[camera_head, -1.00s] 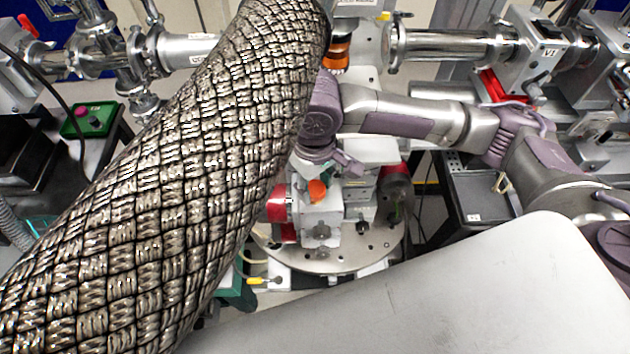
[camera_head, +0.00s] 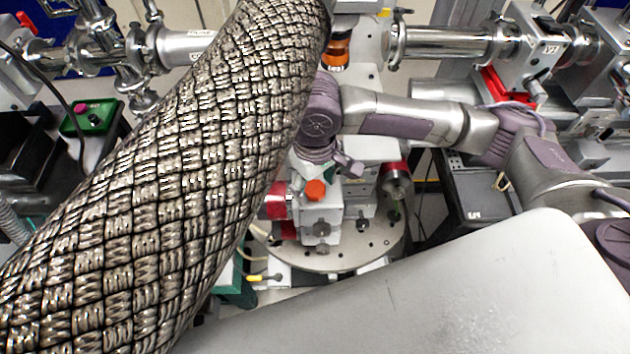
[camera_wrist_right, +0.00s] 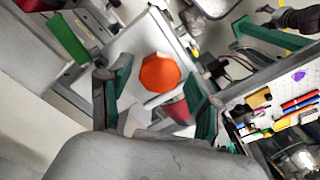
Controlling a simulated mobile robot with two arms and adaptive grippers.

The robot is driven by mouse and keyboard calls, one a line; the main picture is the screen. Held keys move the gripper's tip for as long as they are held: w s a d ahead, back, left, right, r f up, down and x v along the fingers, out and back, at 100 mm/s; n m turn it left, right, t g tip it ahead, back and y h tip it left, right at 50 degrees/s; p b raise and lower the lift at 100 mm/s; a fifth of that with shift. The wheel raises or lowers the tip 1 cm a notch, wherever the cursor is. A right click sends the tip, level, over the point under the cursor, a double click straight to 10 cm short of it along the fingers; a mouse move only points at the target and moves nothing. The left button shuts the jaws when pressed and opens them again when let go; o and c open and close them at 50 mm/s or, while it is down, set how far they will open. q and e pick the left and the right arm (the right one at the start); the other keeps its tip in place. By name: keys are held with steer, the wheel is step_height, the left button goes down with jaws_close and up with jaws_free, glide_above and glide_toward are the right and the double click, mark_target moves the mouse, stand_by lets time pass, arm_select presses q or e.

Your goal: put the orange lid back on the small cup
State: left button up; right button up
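The orange lid (camera_head: 316,190) shows in the head view on top of a grey metal block (camera_head: 322,215) on the round stage. In the right wrist view the orange lid (camera_wrist_right: 160,72) is an octagon seen from above, over a pale surface. My right gripper (camera_head: 328,172) is just above the lid in the head view. In the right wrist view its two green-padded fingers (camera_wrist_right: 158,88) stand apart on either side of the lid, with gaps showing. I cannot make out the small cup. My left gripper is not in view.
A large braided sleeve (camera_head: 170,170) covers much of the left of the head view. Red-ended cylinders (camera_head: 396,176) stand beside the block on the round perforated plate (camera_head: 370,250). A black tray (camera_head: 482,195) is at the right. Steel beam pipes (camera_head: 445,44) run behind.

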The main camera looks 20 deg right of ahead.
mark_target(315, 188)
stand_by(0.3)
step_height(315, 188, up, 12)
stand_by(0.5)
